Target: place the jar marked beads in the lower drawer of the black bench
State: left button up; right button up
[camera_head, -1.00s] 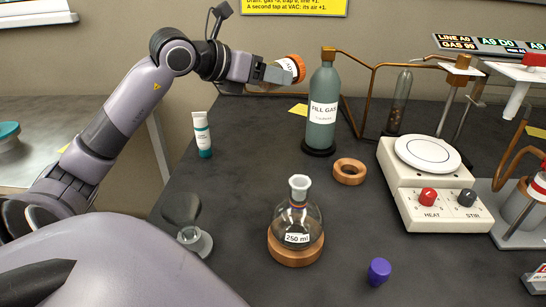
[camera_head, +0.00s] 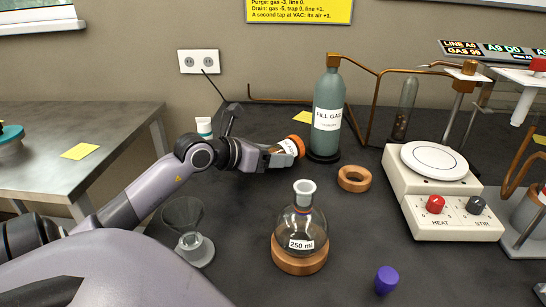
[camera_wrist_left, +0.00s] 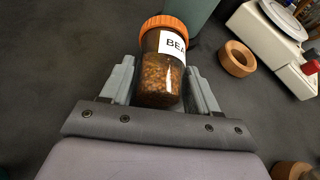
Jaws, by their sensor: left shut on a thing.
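The jar marked beads (camera_wrist_left: 162,75) has an orange lid, a white label with "BEA" readable and brown beads inside. My left gripper (camera_wrist_left: 160,88) is shut on it, one finger on each side. In the head view the left gripper (camera_head: 277,154) holds the jar (camera_head: 292,147) just left of the green gas bottle, low over the black bench (camera_head: 235,235); I cannot tell whether the jar touches the top. The lower drawer is not visible. My right gripper is not in view.
The gas bottle (camera_head: 327,112) stands close to the jar. A wooden ring (camera_head: 353,178), a 250 ml flask (camera_head: 300,225), a glass funnel (camera_head: 188,230), a white tube (camera_head: 204,126), a purple stopper (camera_head: 386,280) and a hotplate (camera_head: 430,190) stand around. A grey table (camera_head: 60,140) is at left.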

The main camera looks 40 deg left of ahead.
pick_arm(q)
jog(key=shift+f, duration=0.2)
jog(key=o, duration=1.1)
jog(key=shift+o, duration=0.2)
